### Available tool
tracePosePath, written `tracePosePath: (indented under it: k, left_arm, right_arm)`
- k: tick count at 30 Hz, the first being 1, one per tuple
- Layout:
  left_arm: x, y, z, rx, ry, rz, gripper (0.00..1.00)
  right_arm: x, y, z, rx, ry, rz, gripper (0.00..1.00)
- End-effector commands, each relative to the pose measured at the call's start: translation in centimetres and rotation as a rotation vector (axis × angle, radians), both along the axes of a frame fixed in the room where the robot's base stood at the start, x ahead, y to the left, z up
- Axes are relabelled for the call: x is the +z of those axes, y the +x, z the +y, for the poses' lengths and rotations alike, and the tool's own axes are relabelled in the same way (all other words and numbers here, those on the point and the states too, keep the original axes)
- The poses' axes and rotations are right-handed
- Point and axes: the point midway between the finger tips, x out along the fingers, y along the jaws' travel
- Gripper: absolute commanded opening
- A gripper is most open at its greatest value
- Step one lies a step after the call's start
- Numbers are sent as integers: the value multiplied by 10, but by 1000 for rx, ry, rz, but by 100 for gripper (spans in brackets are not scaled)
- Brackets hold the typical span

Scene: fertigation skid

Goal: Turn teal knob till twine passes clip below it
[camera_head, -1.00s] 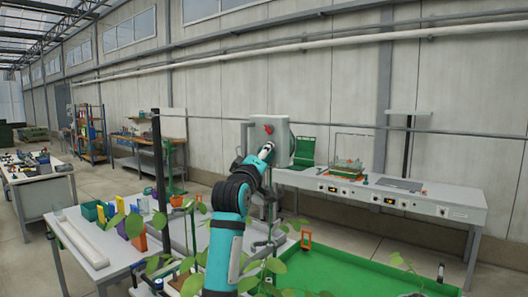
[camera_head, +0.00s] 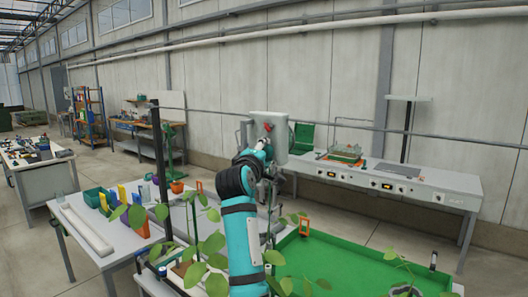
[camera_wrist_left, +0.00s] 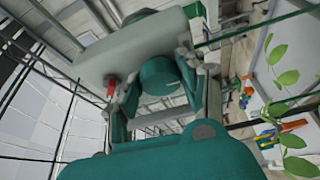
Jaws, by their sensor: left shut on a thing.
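The teal knob (camera_wrist_left: 160,77) shows large in the left wrist view, on the side of a grey box (camera_wrist_left: 122,52). The fingers of my left gripper (camera_wrist_left: 158,88) are on either side of the knob and shut on it. In the head view my left gripper (camera_head: 264,144) is at the front of the grey box (camera_head: 281,125), and the knob is hidden behind it. I cannot make out the clip below the knob. A thin dark line (camera_head: 340,126) crosses the head view, but I cannot tell whether it is the twine. My right gripper is out of view.
A red knob (camera_head: 268,127) is on the box, close to my gripper. Leafy plants (camera_head: 203,250) and a green tray (camera_head: 345,265) are in front. A bench with devices (camera_head: 385,187) stands behind on the right. A table with small bins (camera_head: 85,240) is at left.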

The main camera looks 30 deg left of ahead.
Motion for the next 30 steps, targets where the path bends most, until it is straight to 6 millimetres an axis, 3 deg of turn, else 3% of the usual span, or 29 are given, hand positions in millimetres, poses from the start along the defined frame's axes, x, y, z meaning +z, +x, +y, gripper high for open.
tracePosePath:
  k: [8,9,13,23,30]
  left_arm:
    - [-1,0,0,0,-1,3,9]
    - [-1,0,0,0,-1,3,46]
    - [-1,0,0,0,-1,2,63]
    - [0,-2,-1,0,1,0,64]
    - [-2,-34,-11,1,0,-2,64]
  right_arm:
    - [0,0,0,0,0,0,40]
    - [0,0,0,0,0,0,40]
    - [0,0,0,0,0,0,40]
    - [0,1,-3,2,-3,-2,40]
    - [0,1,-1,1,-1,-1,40]
